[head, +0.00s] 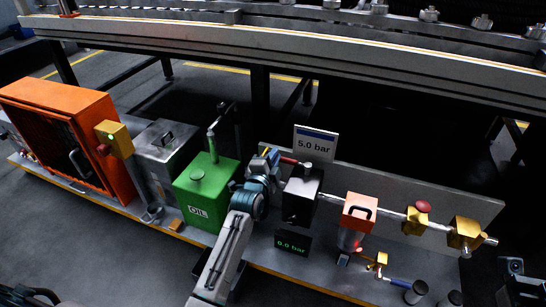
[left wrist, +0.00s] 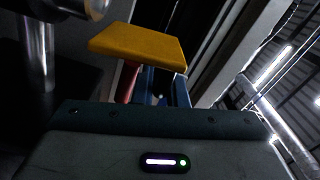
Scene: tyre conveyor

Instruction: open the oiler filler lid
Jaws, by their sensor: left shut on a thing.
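My left gripper (head: 268,162) is beside the black box (head: 302,196), on its left. It appears shut on a red lever (head: 289,161) that reaches left from the top of the box. The left wrist view shows a yellow block (left wrist: 138,47) and a red stem (left wrist: 128,84) just beyond the blue fingers (left wrist: 160,90); the exact contact is hidden. I cannot tell for sure which part is the filler lid. No right gripper shows.
A green OIL can (head: 205,195) with a spout stands left of my gripper. A "5.0 bar" sign (head: 316,143) rises behind the black box, and a green-lit display (head: 293,243) stands in front. Brass-coloured fittings (head: 465,233) are on the pipe at right. A conveyor rail (head: 300,40) runs behind.

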